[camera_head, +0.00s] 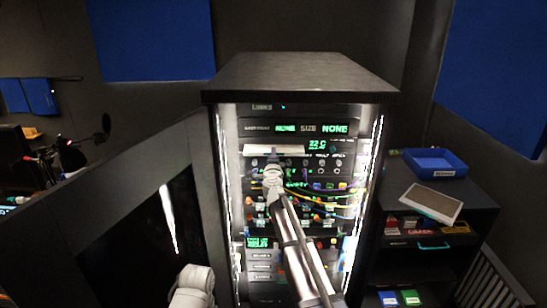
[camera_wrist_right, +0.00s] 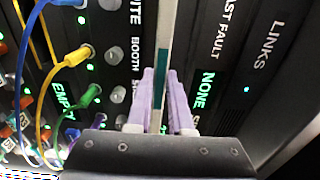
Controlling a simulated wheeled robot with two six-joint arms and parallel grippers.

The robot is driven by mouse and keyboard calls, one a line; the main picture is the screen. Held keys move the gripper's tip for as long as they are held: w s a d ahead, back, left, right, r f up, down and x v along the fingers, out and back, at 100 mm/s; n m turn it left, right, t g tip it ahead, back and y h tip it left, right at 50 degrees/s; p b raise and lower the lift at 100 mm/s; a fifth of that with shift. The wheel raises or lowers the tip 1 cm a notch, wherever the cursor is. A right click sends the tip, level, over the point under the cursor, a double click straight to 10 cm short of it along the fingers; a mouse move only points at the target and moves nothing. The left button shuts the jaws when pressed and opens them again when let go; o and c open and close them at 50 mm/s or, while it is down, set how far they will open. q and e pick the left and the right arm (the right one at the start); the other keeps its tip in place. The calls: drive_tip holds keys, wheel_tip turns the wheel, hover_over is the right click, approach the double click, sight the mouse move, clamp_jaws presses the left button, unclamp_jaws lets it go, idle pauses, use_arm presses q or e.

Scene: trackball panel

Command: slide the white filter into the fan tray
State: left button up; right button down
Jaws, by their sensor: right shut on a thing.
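The white filter (camera_head: 288,149) is a thin, pale, flat panel held level across the upper part of the lit rack, below the green display row. My right gripper (camera_head: 272,163) is shut on its near edge. In the right wrist view, the gripper's purple fingers (camera_wrist_right: 162,95) close on the filter, which shows edge-on as a pale strip (camera_wrist_right: 167,35). The filter lies at the rack's front face; I cannot tell how far it is inside the fan tray opening. The fan tray itself is hidden behind the filter.
Coloured cables (camera_head: 325,204) and knobs cover the rack face below the filter; yellow, blue and green cables (camera_wrist_right: 68,62) run close to my right gripper. On the right, a side cabinet holds a blue tray (camera_head: 435,163) and a grey panel with a white frame (camera_head: 431,203).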

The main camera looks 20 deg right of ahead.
drive_tip(key=shift+x, duration=1.25)
drive_tip(key=c, duration=0.7)
unclamp_jaws()
drive_tip(key=shift+c, duration=0.2)
drive_tip(key=shift+s, duration=0.1)
drive_tip(key=v, duration=0.7)
drive_tip(key=shift+s, duration=0.35)
drive_tip(key=shift+a, duration=0.25)
